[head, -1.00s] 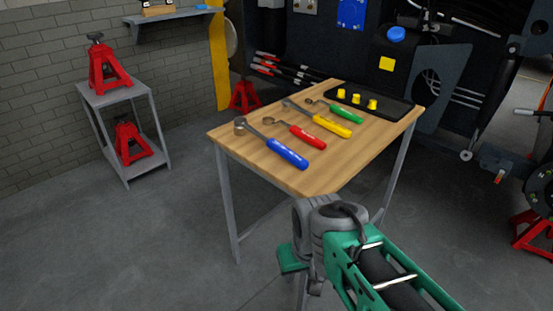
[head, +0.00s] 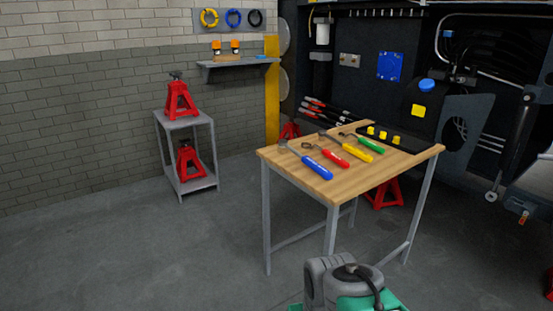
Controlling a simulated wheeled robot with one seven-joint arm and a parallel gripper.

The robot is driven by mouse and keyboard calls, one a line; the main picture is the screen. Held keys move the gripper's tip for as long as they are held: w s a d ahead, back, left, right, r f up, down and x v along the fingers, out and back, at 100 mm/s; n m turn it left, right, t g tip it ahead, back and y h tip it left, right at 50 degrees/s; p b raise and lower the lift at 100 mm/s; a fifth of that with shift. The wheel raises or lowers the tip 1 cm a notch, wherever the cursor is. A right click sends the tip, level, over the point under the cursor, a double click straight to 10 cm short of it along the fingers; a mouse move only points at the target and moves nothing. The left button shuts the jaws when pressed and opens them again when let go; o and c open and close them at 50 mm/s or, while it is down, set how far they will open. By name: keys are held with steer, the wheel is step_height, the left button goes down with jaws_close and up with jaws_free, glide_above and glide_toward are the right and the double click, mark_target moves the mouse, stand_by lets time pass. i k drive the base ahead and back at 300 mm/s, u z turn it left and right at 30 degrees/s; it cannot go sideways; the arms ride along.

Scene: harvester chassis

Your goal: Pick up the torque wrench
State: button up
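Four long-handled tools lie side by side on a wooden-topped table (head: 365,174). They are a blue-handled tool (head: 317,167), a red-handled tool (head: 335,157), a yellow-handled tool (head: 358,149) and a green-handled tool (head: 369,144). Their metal heads point to the back left. The blue one lies nearest the front left edge. I cannot tell for sure which one is the torque wrench. Part of my grey and green arm shows at the bottom, in front of the table and apart from the tools. My gripper's fingers are not visible.
A dark tray (head: 408,143) with yellow pieces sits at the table's back right. A grey stand (head: 186,124) with red jacks is at left. Large dark machinery (head: 465,125) stands behind right. The floor (head: 130,245) left of the table is clear.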

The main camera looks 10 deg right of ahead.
mark_target(282, 146)
steer(key=u, duration=0.55)
steer(key=i, duration=1.45)
steer(key=z, duration=0.5)
